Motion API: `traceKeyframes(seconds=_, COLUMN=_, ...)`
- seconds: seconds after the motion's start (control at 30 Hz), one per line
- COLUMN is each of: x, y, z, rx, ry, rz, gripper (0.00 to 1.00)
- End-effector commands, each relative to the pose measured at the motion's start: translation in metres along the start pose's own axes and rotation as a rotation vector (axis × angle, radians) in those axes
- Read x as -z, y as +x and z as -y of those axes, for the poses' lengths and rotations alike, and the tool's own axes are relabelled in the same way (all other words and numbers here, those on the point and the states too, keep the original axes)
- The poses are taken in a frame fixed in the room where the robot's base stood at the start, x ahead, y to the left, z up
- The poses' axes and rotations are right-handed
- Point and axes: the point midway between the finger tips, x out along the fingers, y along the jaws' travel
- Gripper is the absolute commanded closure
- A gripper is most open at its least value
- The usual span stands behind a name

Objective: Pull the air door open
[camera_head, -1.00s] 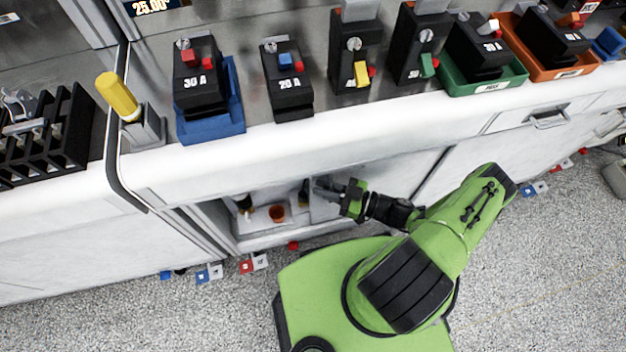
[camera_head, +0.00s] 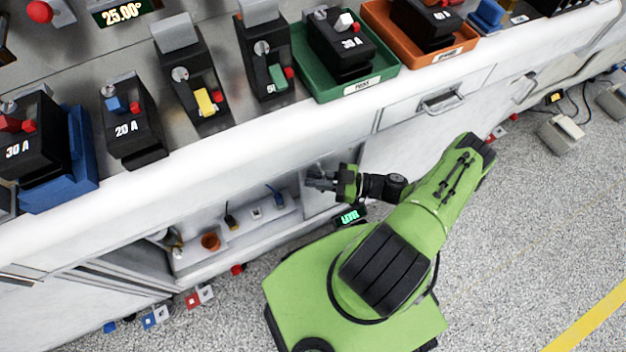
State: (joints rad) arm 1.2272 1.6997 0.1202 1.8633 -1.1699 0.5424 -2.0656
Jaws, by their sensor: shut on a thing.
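Below the white counter is an open cabinet bay. The air door (camera_head: 318,203) appears as a pale panel at the right side of this opening, largely hidden behind my gripper. My gripper (camera_head: 320,181) is shut at that panel; its fingers cover the part they hold, so I cannot make out the handle. The opening left of the door shows a pale shelf (camera_head: 250,232) with an orange-brown cup (camera_head: 210,241) and small dark items with cables on it.
Breakers stand on the counter, including ones in a green tray (camera_head: 375,88) and an orange tray (camera_head: 400,50). A drawer handle (camera_head: 441,103) juts out at right. A small green-lit display (camera_head: 349,215) is below my gripper. Small red, white and blue blocks (camera_head: 200,297) lie along the cabinet foot.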

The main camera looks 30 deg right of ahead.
Motion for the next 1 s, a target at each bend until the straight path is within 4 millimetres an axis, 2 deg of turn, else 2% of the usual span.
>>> traceKeyframes(seconds=0.33, x=-0.002, y=-0.001, z=0.0, rx=0.001, ry=0.003, rz=0.005, gripper=1.0)
traceKeyframes(seconds=0.37, x=-0.001, y=-0.001, z=0.0, rx=0.001, ry=0.003, rz=0.005, gripper=0.81)
traceKeyframes(seconds=0.4, x=-0.001, y=-0.001, z=0.0, rx=0.001, ry=0.002, rz=0.005, gripper=0.78)
traceKeyframes(seconds=0.83, x=0.0, y=-0.003, z=0.0, rx=0.0, ry=0.0, rz=0.002, gripper=0.78)
traceKeyframes(seconds=0.93, x=0.0, y=-0.015, z=-0.001, rx=-0.003, ry=-0.001, rz=0.004, gripper=0.78)
traceKeyframes(seconds=1.0, x=0.0, y=-0.032, z=-0.001, rx=-0.005, ry=-0.001, rz=0.005, gripper=0.78)
